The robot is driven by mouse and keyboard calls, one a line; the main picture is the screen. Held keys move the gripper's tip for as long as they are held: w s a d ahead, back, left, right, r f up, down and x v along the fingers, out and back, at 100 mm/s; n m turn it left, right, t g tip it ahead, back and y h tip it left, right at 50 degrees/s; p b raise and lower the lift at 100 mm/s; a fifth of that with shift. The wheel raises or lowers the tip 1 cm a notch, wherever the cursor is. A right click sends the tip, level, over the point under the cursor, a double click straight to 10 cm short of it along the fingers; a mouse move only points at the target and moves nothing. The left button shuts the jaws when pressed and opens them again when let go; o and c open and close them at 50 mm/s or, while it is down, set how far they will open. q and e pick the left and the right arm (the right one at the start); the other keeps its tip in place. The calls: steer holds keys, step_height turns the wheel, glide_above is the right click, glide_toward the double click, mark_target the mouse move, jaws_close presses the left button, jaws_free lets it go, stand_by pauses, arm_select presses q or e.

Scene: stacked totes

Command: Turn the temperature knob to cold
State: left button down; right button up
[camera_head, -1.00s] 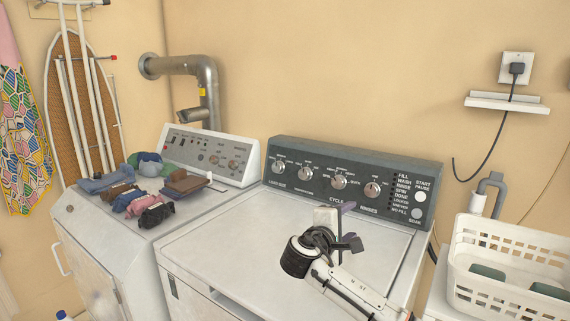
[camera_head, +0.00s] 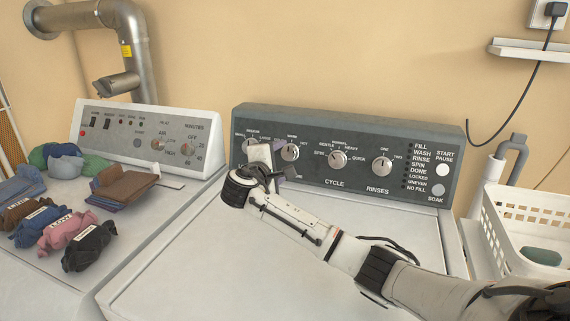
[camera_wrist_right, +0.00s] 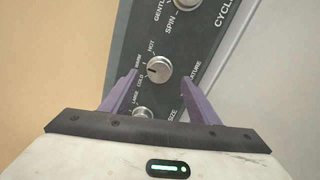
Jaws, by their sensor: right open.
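The temperature knob (camera_head: 290,152) is a round silver knob, second from the left on the washer's dark control panel (camera_head: 400,175). In the wrist view the knob (camera_wrist_right: 158,68) shows between and slightly beyond the fingertips, with COLD, WARM and HOT printed around it. Its dark mark points left, toward the WARM and COLD side; I cannot tell exactly which. My right gripper (camera_head: 279,158) is open with purple fingers in front of the panel, beside the knob in the head view. In the wrist view its fingers (camera_wrist_right: 160,80) are spread; contact with the knob is not clear. My left gripper is not in view.
The cycle knob (camera_head: 338,160) and rinses knob (camera_head: 382,167) are to the right. A white basket (camera_head: 515,225) stands at right.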

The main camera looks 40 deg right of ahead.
mark_target(288, 154)
steer(key=b+x, duration=0.2)
steer(key=x, duration=0.2)
steer(key=shift+f, duration=0.15)
steer(key=shift+w+d+b, duration=0.2)
steer(key=shift+d+b, duration=0.1)
steer(key=shift+b, duration=0.1)
steer(key=shift+w+d, duration=0.1)
steer(key=shift+d, duration=0.1)
steer(key=c, duration=1)
steer(key=shift+r+n+p, duration=0.3)
steer(key=shift+n+p, duration=0.1)
steer(key=shift+p, duration=0.65)
steer(key=shift+c, duration=0.2)
steer(key=n+p, duration=0.4)
steer(key=p, duration=0.1)
steer(key=shift+t+p, duration=0.3)
steer(key=shift+f+n, duration=0.15)
steer(key=shift+n, duration=0.65)
steer(key=n, duration=0.3)
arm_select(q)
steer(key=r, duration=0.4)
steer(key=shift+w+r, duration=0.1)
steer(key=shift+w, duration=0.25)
arm_select(e)
steer(key=shift+n, duration=0.4)
steer(key=shift+f, duration=0.1)
